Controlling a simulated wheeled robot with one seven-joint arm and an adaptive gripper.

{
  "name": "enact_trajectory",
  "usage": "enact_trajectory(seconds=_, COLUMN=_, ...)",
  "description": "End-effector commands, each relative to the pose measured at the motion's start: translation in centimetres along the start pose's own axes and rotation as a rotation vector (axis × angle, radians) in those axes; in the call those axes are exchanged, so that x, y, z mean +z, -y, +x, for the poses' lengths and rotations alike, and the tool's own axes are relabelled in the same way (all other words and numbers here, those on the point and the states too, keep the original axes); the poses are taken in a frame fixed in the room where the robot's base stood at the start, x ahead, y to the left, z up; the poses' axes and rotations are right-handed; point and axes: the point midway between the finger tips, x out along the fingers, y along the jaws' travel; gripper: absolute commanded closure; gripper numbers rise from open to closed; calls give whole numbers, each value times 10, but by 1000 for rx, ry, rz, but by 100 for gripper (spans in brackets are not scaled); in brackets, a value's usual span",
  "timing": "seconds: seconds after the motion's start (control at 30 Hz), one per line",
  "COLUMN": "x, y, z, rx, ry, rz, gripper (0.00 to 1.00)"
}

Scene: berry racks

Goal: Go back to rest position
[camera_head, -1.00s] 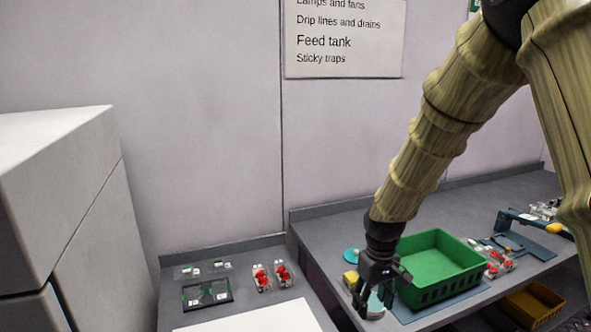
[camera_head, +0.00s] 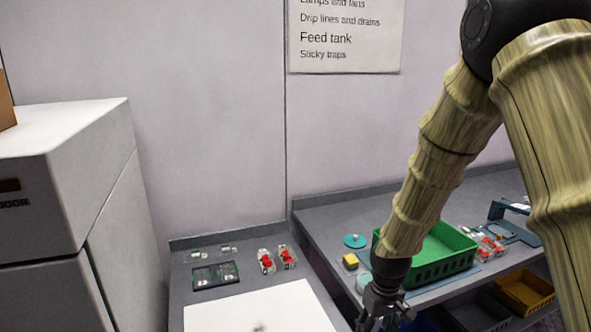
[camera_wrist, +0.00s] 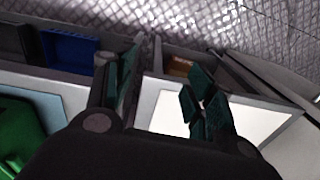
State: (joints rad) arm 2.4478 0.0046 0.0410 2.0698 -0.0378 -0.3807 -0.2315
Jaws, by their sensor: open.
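My gripper (camera_head: 381,312) is at the lower edge of the head view, in front of the counter's near edge, below the end of my arm. Its jaws are open and nothing shows between them. In the wrist view the two dark fingers (camera_wrist: 160,95) stand apart, with a white surface and a patterned floor beyond them. The green crate (camera_head: 438,268) stands on the right counter (camera_head: 325,212), behind and to the right of my gripper, partly hidden by my arm. It also shows at the lower left of the wrist view (camera_wrist: 20,135).
Two clear punnets with red berries (camera_head: 266,261) and a dark tray (camera_head: 215,274) sit on the left counter behind a white board (camera_head: 255,308). A yellow block (camera_head: 350,261) and a teal disc (camera_head: 355,241) lie near the crate. A yellow bin (camera_head: 524,291) sits below. A white cabinet (camera_head: 60,200) stands left.

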Motion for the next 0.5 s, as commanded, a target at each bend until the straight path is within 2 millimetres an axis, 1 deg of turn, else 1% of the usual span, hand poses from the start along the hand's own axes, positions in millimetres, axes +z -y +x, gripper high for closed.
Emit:
enact_trajectory(seconds=0.03, x=6, y=1, z=14, rx=-3, ry=4, rz=8, gripper=45)
enact_trajectory(seconds=0.07, x=10, y=2, z=22, rx=-4, ry=5, rz=13, gripper=45)
enact_trajectory(seconds=0.17, x=26, y=5, z=52, rx=-9, ry=6, rz=34, gripper=45)
enact_trajectory(seconds=0.27, x=48, y=10, z=89, rx=-14, ry=7, rz=62, gripper=45)
enact_trajectory(seconds=0.3, x=59, y=12, z=104, rx=-15, ry=6, rz=75, gripper=45)
enact_trajectory(seconds=0.37, x=75, y=15, z=125, rx=-17, ry=6, rz=93, gripper=45)
enact_trajectory(seconds=0.4, x=86, y=18, z=138, rx=-18, ry=5, rz=106, gripper=45)
enact_trajectory(seconds=0.47, x=103, y=21, z=157, rx=-18, ry=4, rz=126, gripper=45)
enact_trajectory(seconds=0.5, x=116, y=23, z=169, rx=-19, ry=4, rz=138, gripper=45)
